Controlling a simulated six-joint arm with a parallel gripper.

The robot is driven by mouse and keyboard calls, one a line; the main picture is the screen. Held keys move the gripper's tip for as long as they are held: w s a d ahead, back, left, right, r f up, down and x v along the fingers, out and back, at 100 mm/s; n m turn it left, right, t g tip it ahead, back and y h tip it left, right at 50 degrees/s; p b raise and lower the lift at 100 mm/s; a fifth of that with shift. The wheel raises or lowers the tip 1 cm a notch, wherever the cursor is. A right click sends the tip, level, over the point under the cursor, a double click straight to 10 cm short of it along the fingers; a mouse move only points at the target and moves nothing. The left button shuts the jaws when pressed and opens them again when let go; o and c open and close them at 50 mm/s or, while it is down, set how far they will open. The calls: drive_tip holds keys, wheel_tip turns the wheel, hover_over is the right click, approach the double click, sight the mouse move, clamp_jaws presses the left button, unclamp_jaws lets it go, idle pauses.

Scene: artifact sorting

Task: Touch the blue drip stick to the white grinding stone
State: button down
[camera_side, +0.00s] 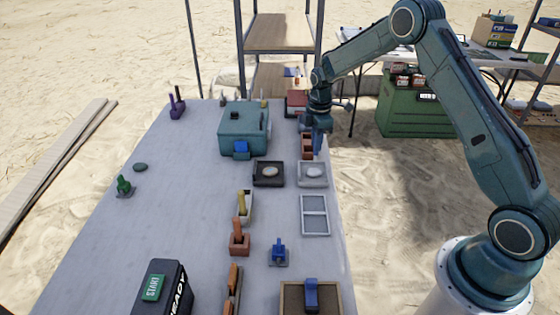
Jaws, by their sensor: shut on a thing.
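My gripper (318,122) is above the far right part of the table, shut on a slim blue stick (317,143) that hangs down from it. The fingertips are small and partly merged with the stick. The white grinding stone (314,171) appears as a pale oval in a light square tray (313,182), just below and in front of the stick in the picture. The stick appears above the tray's far edge; I cannot tell its exact height, but no contact with the stone shows.
A dark tray (268,183) with another pale oval stands left of the light tray. A reddish-brown block (307,146) is beside the stick. A teal box (243,128) stands farther left. A divided frame (315,215) lies nearer. The table's left middle is mostly clear.

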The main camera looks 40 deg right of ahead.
drive_tip(key=shift+r, duration=2)
